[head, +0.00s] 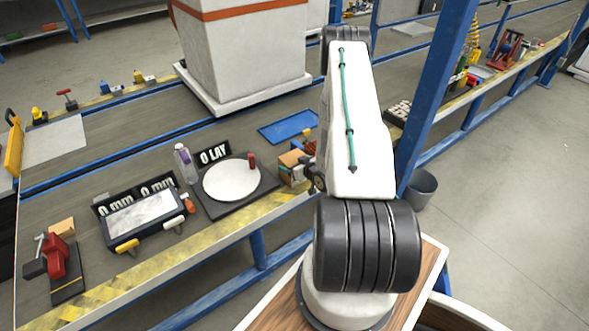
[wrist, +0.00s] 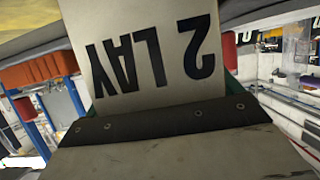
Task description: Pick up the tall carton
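In the head view, a small brown carton (head: 292,168) stands at the bench's front edge, just left of my arm. I cannot tell whether it is the tall carton. My arm hides the bench behind it, and I cannot make out my gripper's fingers there. In the wrist view, a pale panel (wrist: 145,70) with upside-down "2 LAY" lettering fills the upper middle, very close. A dark strip with screws and a grey-brown surface cover the bottom. I cannot tell whether anything is between my fingers.
The bench holds a round white plate (head: 231,180) on a dark base, a bottle (head: 184,164), a framed panel (head: 144,217) and a red vise (head: 54,256). A blue tray (head: 288,127) lies behind. A blue post (head: 440,95) rises right of my arm, above a grey bin (head: 421,190).

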